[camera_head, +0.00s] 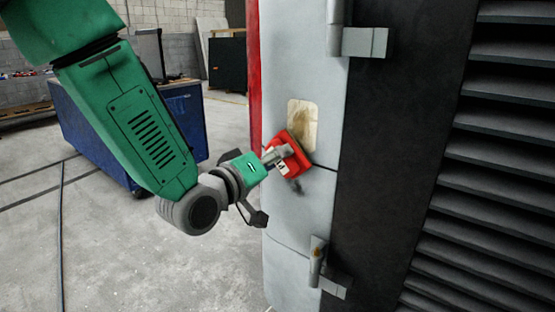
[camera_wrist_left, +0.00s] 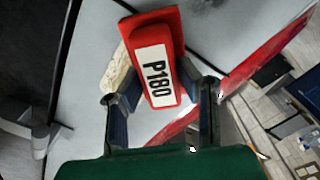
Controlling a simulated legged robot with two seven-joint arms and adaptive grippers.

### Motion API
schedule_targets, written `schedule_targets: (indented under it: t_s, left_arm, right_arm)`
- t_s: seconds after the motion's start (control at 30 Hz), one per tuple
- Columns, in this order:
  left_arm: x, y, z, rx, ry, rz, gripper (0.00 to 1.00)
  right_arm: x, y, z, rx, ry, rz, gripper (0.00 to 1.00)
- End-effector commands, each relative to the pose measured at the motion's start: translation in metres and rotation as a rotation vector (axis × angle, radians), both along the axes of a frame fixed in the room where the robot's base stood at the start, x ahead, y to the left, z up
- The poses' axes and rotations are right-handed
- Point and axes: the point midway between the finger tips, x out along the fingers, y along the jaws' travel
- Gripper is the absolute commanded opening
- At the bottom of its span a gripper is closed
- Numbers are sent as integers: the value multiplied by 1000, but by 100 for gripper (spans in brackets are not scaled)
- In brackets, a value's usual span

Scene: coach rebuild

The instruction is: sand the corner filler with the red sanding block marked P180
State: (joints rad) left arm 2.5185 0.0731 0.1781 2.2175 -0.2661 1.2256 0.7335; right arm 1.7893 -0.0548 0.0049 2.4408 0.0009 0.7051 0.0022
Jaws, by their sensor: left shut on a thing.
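The red sanding block (camera_head: 289,152) is in my left gripper (camera_head: 277,157) in the head view. In the left wrist view the block (camera_wrist_left: 170,28) shows a white label reading P180, and the left gripper's fingers (camera_wrist_left: 162,95) are shut on its two sides. The corner filler (camera_head: 302,117) is a beige patch with a brown smear on the pale panel; the block is at its lower edge. The filler (camera_wrist_left: 117,78) shows partly behind the block in the wrist view. I cannot tell if the block touches the surface. My right gripper is not in view.
The pale panel (camera_head: 292,220) has a hinge (camera_head: 364,42) above and another hinge (camera_head: 326,268) below. A dark panel and louvres (camera_head: 500,180) stand to the right. A blue cabinet (camera_head: 95,135) stands behind my left arm. The floor at lower left is mostly clear.

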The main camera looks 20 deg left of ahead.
Motion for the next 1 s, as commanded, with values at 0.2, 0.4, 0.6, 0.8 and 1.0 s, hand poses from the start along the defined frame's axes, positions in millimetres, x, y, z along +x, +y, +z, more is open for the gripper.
schedule_targets:
  t_s: [0.2,0.4,0.6,0.8,1.0]
  left_arm:
    - [0,-2,1,1,-2,-1,7]
    - [1,-1,1,0,-2,-1,7]
    - [5,-2,1,-1,-2,-1,7]
    - [8,-4,1,0,-2,-1,7]
    - [12,-5,1,1,-3,-1,7]
  right_arm:
    - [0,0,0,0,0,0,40]
    - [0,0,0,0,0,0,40]
    - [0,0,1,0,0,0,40]
    - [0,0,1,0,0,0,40]
    - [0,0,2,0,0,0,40]
